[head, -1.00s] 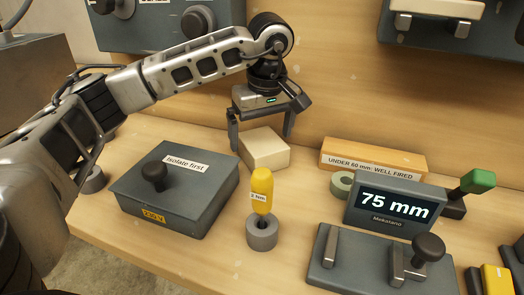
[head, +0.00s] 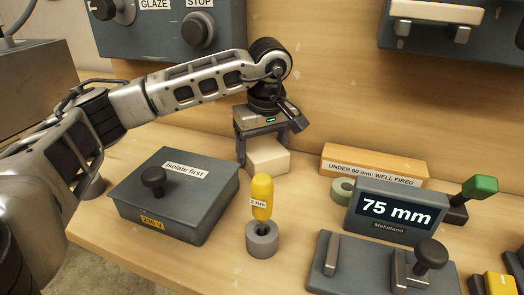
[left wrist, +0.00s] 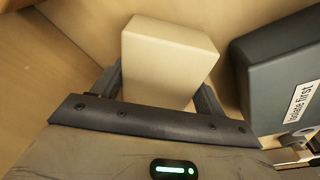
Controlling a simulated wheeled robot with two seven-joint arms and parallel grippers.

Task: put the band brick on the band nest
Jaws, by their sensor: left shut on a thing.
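A plain cream brick (head: 268,158) stands at the back of the bench, against or near the wooden back wall. My left gripper (head: 264,146) is above it and shut on it, with one finger on each side. In the left wrist view the brick (left wrist: 168,62) sits between the two fingers (left wrist: 160,88). I cannot tell whether it is clear of the bench. No label reads "band nest"; a grey fixture with upright metal plates (head: 340,268) stands front right, below a display reading 75 mm (head: 396,209). My right gripper is not in view.
A grey "Isolate first" box (head: 205,195) lies left of the brick. A yellow-handled tool (head: 262,197) stands upright in a grey ring holder (head: 262,240) in front. A wooden block labelled "UNDER 60 mm: WELL FIRED" (head: 400,168) and a green-handled lever (head: 478,187) are at right.

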